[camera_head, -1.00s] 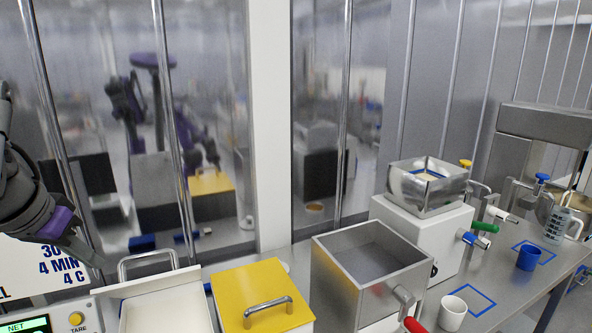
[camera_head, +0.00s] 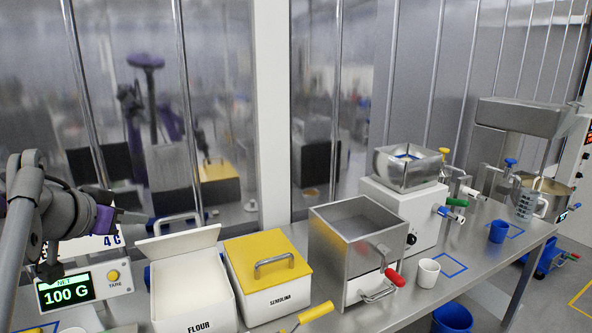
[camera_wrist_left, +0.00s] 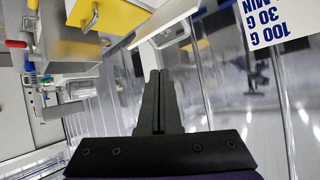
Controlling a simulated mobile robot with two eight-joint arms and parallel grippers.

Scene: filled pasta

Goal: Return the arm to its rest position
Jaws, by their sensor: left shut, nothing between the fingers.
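My left arm comes in from the left in the head view. Its dark gripper (camera_head: 138,216) points right, above the scale and just left of the open flour bin's raised lid. In the left wrist view the two fingers (camera_wrist_left: 159,78) lie together, shut, with nothing between them. My right gripper is in neither view.
A scale (camera_head: 88,288) reads 100 G. The flour bin (camera_head: 196,322) stands open beside the yellow-lidded semolina bin (camera_head: 285,300). A steel hopper (camera_head: 335,245), a white machine (camera_head: 385,208), a white cup (camera_head: 428,273) and a blue cup (camera_head: 497,232) stand to the right.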

